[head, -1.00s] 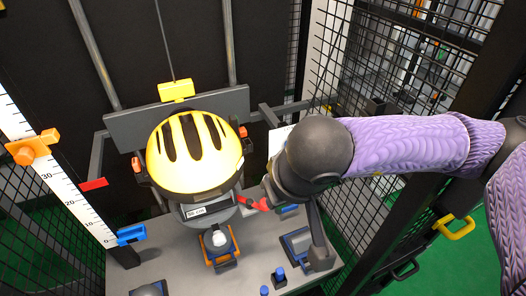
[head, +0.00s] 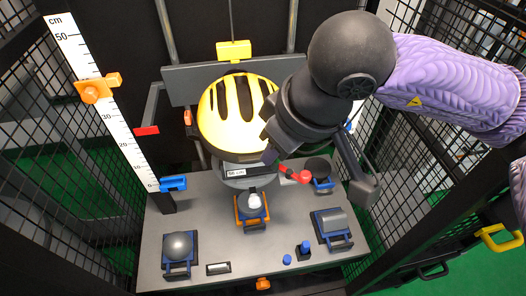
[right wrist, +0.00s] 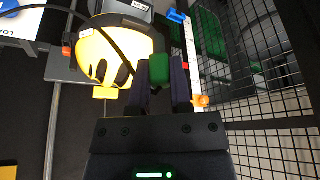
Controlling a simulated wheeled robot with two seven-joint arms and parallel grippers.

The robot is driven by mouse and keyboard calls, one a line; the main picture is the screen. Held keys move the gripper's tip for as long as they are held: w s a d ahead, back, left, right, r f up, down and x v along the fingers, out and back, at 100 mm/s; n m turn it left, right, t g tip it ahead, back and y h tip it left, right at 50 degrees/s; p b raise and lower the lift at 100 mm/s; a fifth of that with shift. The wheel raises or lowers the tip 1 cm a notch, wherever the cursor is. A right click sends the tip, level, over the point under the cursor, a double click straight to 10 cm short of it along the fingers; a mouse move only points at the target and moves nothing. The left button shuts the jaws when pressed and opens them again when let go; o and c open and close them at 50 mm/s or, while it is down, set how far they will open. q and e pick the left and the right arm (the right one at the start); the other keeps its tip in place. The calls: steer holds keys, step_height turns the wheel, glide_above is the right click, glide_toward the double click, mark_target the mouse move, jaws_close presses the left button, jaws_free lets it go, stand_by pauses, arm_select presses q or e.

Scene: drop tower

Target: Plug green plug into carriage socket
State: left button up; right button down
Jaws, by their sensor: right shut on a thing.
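My right gripper (right wrist: 160,85) is shut on the green plug (right wrist: 160,69), which shows between its fingers in the right wrist view. In the head view my right gripper (head: 272,140) is in front of the right side of the yellow helmet (head: 224,112), and the plug is hidden there. The helmet sits on the drop carriage, above a grey labelled block (head: 236,173); it also shows in the right wrist view (right wrist: 112,52). A black cable (right wrist: 100,32) curves past the helmet towards the plug. I cannot make out the carriage socket. My left gripper is not in view.
A white height scale (head: 105,100) with an orange marker (head: 95,89) and a blue marker (head: 173,184) stands at the left. Several blue-framed anvils lie on the grey base plate (head: 205,225). Black mesh walls (head: 75,185) close both sides. A yellow block (head: 233,50) hangs above the helmet.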

steer(key=w+a+r+m+t+h, duration=0.1)
steer(key=w+a+r+m+h, duration=0.3)
steer(key=m, duration=0.5)
steer(key=w+d+r+m+h+p, duration=0.1)
steer(key=w+d+r+m+p, duration=0.15)
steer(key=d, duration=0.25)
steer(key=w+d+r+m+g+p, duration=0.1)
steer(key=w+d+r+m+p, duration=0.1)
steer(key=d+m+p, duration=0.3)
steer(key=w+d+r+m+h+p, duration=0.1)
steer(key=w+d+r+p, duration=0.15)
steer(key=d, duration=0.35)
steer(key=s+d+r+m+g+h+p, duration=0.1)
steer(key=d+r+m+g+h+p, duration=0.15)
steer(key=d+m+p, duration=1.05)
steer(key=d+f+n+b, duration=0.1)
steer(key=f, duration=0.2)
steer(key=d+f+n+b, duration=0.2)
steer(key=f, duration=0.1)
steer(key=d+f+n+y+b, duration=0.1)
steer(key=d+f+n+b, duration=0.1)
steer(key=f, duration=0.1)
steer(key=shift+s+g, duration=0.1)
steer(key=shift+g, duration=0.15)
steer(key=shift+f, duration=0.1)
